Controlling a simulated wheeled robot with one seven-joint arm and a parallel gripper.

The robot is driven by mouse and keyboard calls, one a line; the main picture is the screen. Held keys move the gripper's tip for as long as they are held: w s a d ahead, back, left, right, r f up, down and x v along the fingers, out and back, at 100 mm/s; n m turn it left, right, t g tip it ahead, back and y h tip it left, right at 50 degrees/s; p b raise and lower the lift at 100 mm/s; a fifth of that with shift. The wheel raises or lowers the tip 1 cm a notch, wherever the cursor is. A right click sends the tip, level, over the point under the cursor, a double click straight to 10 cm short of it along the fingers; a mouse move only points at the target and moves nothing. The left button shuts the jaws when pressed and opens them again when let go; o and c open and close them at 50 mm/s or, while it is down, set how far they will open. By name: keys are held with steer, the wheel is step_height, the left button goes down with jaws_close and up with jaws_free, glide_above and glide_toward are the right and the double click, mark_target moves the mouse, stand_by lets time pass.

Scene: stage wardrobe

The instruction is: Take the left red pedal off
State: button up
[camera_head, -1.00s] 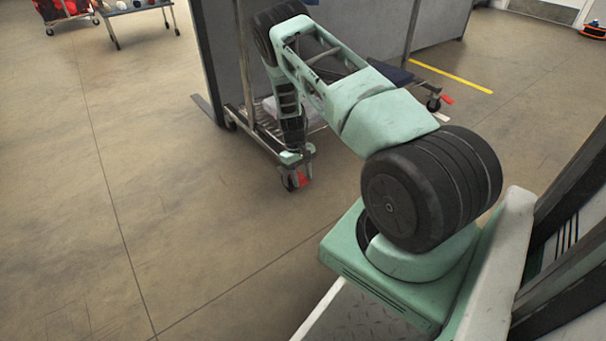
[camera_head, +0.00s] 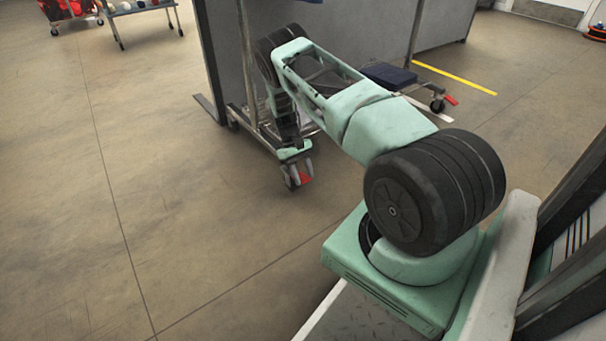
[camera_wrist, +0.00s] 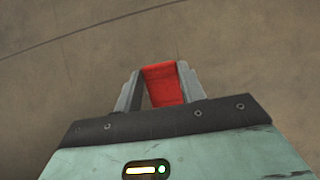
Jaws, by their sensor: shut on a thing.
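The left red pedal (camera_wrist: 162,85) sits between the two grey fingers of my gripper (camera_wrist: 160,92) in the wrist view, with the fingers closed against its sides. In the head view my gripper (camera_head: 294,153) is low at the near left corner of a wheeled rack (camera_head: 243,118), right at its caster (camera_head: 291,178). The red pedal (camera_head: 306,178) shows there just below my gripper. Whether it is still joined to the caster cannot be told. A second red pedal (camera_head: 451,100) is on the caster at the rack's right.
A grey partition (camera_head: 222,65) stands behind the rack. A dark blue folded item (camera_head: 388,75) lies on the rack's right end. The floor left and in front is clear.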

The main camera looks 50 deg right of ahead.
steer(key=o, duration=1)
steer(key=shift+w+r, duration=0.1)
steer(key=shift+p+v, duration=3.35)
steer(key=shift+v, duration=5.25)
